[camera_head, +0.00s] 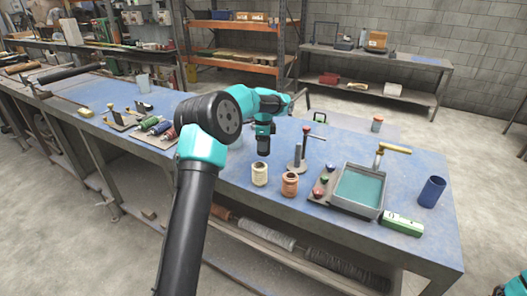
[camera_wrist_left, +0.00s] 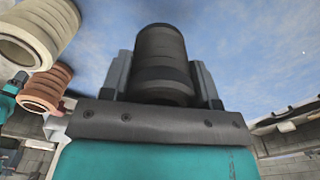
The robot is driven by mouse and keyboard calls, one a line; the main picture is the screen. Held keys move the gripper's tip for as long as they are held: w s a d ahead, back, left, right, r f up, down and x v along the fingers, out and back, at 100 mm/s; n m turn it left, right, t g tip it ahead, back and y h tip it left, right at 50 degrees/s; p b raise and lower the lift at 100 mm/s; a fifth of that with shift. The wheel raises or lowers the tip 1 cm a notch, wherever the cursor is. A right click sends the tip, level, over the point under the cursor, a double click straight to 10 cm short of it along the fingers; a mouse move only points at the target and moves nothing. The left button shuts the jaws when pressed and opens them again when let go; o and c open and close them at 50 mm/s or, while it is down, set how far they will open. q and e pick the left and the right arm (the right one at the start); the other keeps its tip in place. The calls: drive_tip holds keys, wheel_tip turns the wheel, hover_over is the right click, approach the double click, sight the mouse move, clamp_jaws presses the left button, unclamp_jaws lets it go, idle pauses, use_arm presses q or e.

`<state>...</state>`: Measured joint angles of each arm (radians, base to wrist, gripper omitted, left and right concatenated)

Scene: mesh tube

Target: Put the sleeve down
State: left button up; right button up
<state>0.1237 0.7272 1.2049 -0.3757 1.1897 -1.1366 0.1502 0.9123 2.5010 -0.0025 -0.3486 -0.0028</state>
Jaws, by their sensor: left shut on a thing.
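A dark grey, ribbed cylindrical sleeve (camera_wrist_left: 162,62) is between the two fingers of my left gripper (camera_wrist_left: 165,88) in the left wrist view. The fingers are shut on its sides. In the head view my left gripper (camera_head: 263,134) points down over the blue bench top (camera_head: 225,172), behind the ribbed spools. The dark sleeve (camera_head: 263,147) hangs at its lower end, hard to tell from the gripper there. I cannot tell whether its lower end touches the bench. My right gripper is not in view.
A cream ribbed spool (camera_head: 259,174) and a copper one (camera_head: 289,184) stand just in front of the gripper. A metal post stand (camera_head: 297,160) is to the right. Further right are a teal-lined tray (camera_head: 358,190) and a blue cup (camera_head: 432,191). Small tools lie at left.

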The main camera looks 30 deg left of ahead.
use_arm(q)
drive_tip(key=shift+f, duration=1.9)
drive_tip(key=shift+f, duration=0.1)
drive_tip(key=o, duration=1)
drive_tip(key=shift+c, duration=0.2)
wheel_tip(320, 180, up, 12)
